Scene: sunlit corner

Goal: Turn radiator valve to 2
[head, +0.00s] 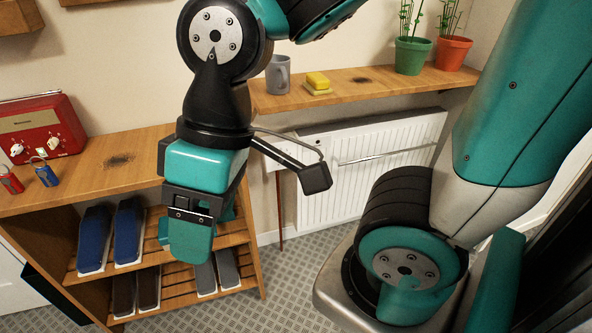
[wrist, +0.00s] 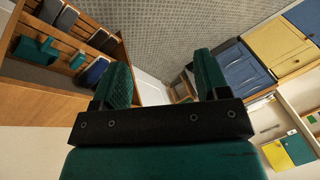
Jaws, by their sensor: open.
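The white radiator (head: 385,155) hangs on the wall under the wooden shelf in the head view. A thin reddish-brown pipe (head: 280,212) runs down to the floor at its left end. I cannot make out the valve or its numbers; my wrist and the camera arm cover part of that end. My gripper (head: 205,225) points down in front of the shoe rack, left of the radiator and apart from it. In the wrist view my gripper (wrist: 162,78) is open, with nothing between its two teal fingers. The radiator does not clearly show there.
The shelf (head: 345,92) holds a grey mug (head: 278,76), a yellow sponge (head: 317,82) and potted plants. Patterned floor (head: 300,270) lies open below the radiator.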

